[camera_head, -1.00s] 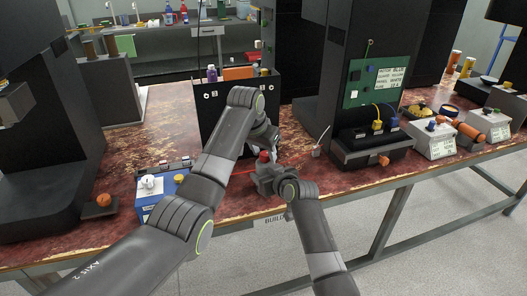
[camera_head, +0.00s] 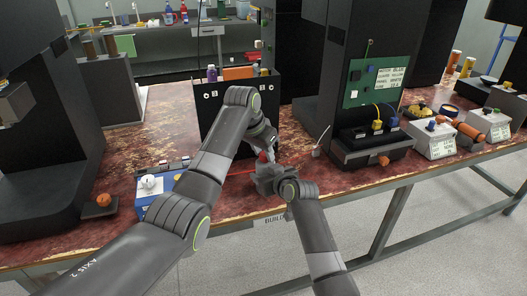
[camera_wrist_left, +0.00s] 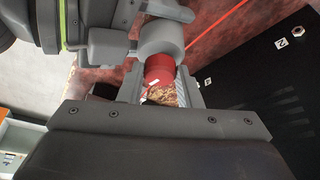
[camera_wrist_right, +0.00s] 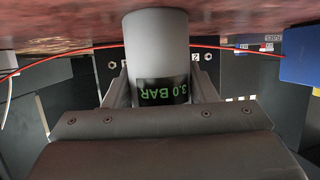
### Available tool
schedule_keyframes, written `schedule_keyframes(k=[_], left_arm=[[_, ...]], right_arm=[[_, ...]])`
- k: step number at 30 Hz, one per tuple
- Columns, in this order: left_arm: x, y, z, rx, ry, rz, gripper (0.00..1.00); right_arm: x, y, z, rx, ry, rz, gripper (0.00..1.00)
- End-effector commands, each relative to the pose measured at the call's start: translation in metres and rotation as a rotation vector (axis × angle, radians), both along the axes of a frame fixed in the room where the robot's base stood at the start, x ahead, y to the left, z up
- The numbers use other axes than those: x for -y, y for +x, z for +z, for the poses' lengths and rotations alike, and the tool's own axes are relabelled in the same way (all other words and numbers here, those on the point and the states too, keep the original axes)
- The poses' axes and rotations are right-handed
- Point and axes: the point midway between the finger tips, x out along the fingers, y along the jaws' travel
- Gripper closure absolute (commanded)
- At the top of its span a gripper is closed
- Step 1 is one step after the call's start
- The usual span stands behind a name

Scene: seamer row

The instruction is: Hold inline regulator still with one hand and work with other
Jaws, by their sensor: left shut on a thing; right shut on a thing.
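The inline regulator shows in the right wrist view as a grey cylinder (camera_wrist_right: 157,45) with a dark display reading "3.0 BAR" in green. My right gripper (camera_wrist_right: 160,88) is shut around this body, one finger on each side. In the left wrist view the regulator's grey body (camera_wrist_left: 161,38) has a red knob (camera_wrist_left: 158,70) with a small white mark. My left gripper (camera_wrist_left: 163,90) is shut on the red knob. In the head view both grippers meet at the table's front middle, the left (camera_head: 264,150) above the right (camera_head: 270,180), hiding most of the regulator.
A thin red line (camera_head: 240,172) runs across the worn red table (camera_head: 150,115). A blue box (camera_head: 158,186) with a white knob stands left of the grippers. A black panel (camera_head: 207,120) stands behind them. A black unit with a green board (camera_head: 368,85) stands right.

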Motion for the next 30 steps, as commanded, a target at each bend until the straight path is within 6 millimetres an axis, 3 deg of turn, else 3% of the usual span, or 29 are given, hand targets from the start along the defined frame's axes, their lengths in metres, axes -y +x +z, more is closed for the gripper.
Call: schedule_keyframes(k=[15,30], left_arm=[[-0.0044,0.0046,0.0007,-0.003,0.001,-0.453,0.92],[-0.0048,0.0077,0.0008,-0.001,0.0,-0.7,0.92]], right_arm=[[0.0004,0.0,-0.0005,0.0,-0.002,-0.001,0.74],[0.0003,-0.0002,-0.0004,0.0,-0.002,-0.001,0.74]])
